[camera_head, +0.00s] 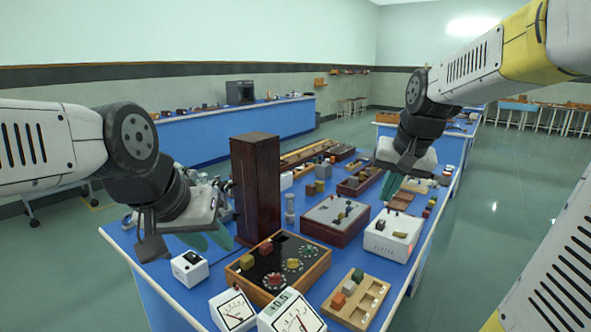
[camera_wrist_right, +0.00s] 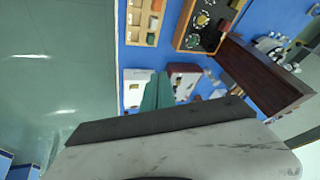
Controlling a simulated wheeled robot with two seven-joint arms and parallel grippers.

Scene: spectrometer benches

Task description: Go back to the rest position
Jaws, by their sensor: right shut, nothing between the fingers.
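My left gripper (camera_head: 208,240) hangs over the left side of the blue bench (camera_head: 121,237), beside a tall dark wooden box (camera_head: 256,190). Its teal fingers are partly hidden behind its own housing, and I cannot tell whether they are open or shut.
Near the bench front stand a wooden box with dials (camera_head: 243,284), a tray with blocks (camera_head: 372,306), two white meters (camera_head: 232,310) and a small white box (camera_head: 190,268). A dark red grey-topped box (camera_head: 334,217) is mid-bench. Open floor (camera_head: 500,200) lies right.

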